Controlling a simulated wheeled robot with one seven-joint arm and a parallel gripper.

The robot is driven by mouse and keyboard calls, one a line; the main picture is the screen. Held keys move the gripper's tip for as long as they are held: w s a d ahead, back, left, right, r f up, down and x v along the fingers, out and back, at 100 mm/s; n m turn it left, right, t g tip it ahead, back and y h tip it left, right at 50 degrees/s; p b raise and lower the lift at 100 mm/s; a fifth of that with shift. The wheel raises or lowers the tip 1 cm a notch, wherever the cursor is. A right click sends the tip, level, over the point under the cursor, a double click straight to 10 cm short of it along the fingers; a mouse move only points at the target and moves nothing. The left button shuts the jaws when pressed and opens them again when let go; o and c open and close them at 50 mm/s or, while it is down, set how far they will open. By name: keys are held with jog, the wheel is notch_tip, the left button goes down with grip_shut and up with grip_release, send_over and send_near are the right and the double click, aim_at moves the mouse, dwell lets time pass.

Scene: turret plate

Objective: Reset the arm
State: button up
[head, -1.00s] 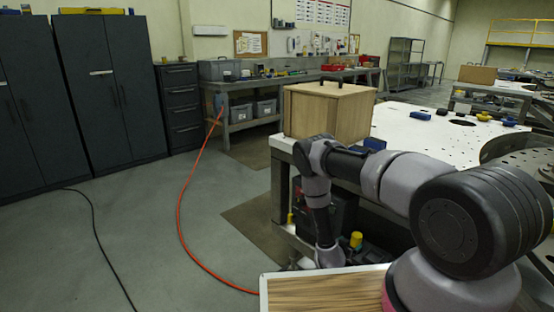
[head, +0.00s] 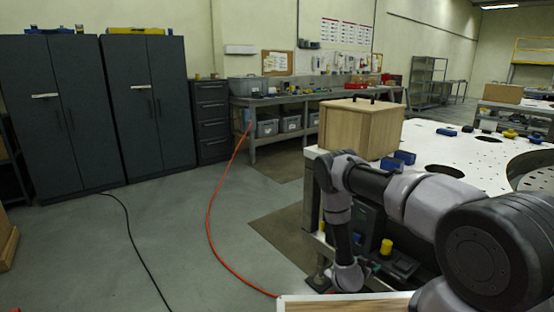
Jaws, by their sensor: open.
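My arm (head: 425,205) reaches in from the lower right. It bends at a joint (head: 345,170) in front of the white turret plate's table, and its forward links hang down to a grey wrist link (head: 347,277) near the bottom edge. My gripper does not show; the end of the arm below the wrist is hidden. The white turret plate (head: 437,158) lies on the table at the right, with round holes in it. No object is seen in the arm's hold.
A wooden box (head: 355,132) and blue blocks (head: 404,157) are on the plate near the arm. A red hose (head: 210,207) and a black cable (head: 133,240) cross the open floor at left. Dark cabinets (head: 60,115) and a workbench (head: 285,98) line the back.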

jog(key=w+a+r+m+y, duration=0.1)
jog(key=w+a+r, duration=0.1)
jog(key=w+r, duration=0.35)
jog(key=w+a+r+g+y, duration=0.1)
jog(key=w+a+r, duration=0.1)
jog(key=r, duration=0.7)
jog(key=w+a+r+m+y, duration=0.1)
jog(key=w+a+r+y, duration=0.15)
jog(key=r, duration=0.45)
jog(key=s+a+r+n+y, duration=0.1)
jog(key=a+r+y, duration=0.1)
jog(key=r, duration=1.1)
jog(key=s+a+r+y, duration=0.2)
jog(key=r, duration=1.1)
jog(key=s+a+r+n+y, duration=0.2)
jog(key=s+r+n, duration=0.1)
jog(key=s+r, duration=1.25)
jog(key=s+r+n+g, duration=0.1)
jog(key=s+r, duration=0.1)
jog(key=s, duration=0.9)
jog(key=s+r+n+g, duration=0.1)
jog(key=s+r, duration=0.2)
jog(key=s, duration=0.8)
jog(key=shift+s+d, duration=0.25)
jog(key=shift+r, duration=0.1)
